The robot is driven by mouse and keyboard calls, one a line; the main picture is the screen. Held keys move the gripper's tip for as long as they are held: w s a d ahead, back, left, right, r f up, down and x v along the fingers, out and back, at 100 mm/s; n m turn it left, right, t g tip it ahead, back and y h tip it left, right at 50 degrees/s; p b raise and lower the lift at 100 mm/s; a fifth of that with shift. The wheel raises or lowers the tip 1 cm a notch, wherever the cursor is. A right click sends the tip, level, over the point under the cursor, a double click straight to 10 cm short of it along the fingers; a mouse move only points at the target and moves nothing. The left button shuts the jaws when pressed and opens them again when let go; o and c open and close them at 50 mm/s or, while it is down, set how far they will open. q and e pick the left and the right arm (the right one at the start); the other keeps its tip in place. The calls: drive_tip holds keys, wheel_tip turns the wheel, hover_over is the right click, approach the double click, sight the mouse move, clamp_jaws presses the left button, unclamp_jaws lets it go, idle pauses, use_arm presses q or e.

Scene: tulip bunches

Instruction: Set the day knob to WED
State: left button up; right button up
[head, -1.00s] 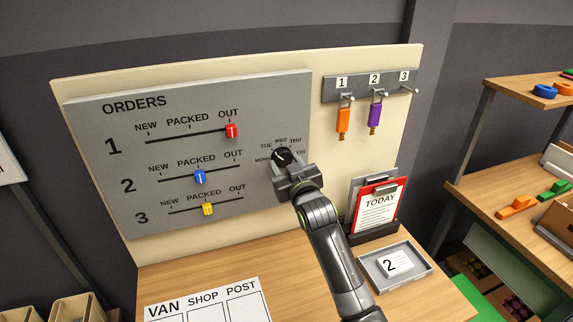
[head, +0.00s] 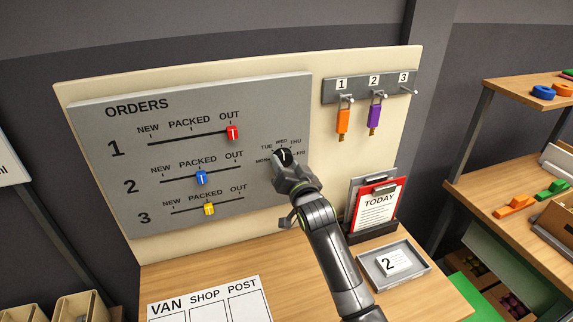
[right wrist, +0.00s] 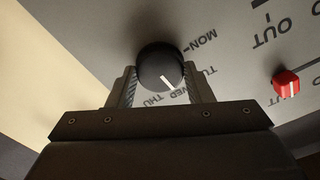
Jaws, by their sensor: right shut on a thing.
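The day knob (head: 283,156) is a round black dial with a white line, on the right part of the grey ORDERS board (head: 255,105). The day labels MON, TUE, WED, THU and FRI arc around it. In the head view the white line points up, at about WED. My right gripper (head: 286,167) is shut on the knob. In the right wrist view the fingers of my right gripper (right wrist: 160,85) stand on both sides of the knob (right wrist: 158,66), and its line points towards WED. My left gripper is not in view.
Red (head: 232,132), blue (head: 201,177) and yellow (head: 209,209) sliders sit left of the knob. Orange (head: 343,121) and purple (head: 374,119) tags hang on hooks to the right. A TODAY clipboard (head: 377,207) and a grey tray (head: 425,275) stand below right.

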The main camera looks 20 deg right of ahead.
drive_tip(key=shift+m, duration=0.5)
drive_tip(key=o, duration=1)
drive_tip(key=s+b, duration=0.1)
drive_tip(key=s, duration=0.4)
drive_tip(key=s+b, duration=0.2)
drive_tip(key=s, duration=0.4)
drive_tip(key=s+b, duration=0.1)
drive_tip(key=s, duration=0.5)
drive_tip(key=shift+s+d, duration=0.2)
drive_tip(key=shift+d, duration=0.1)
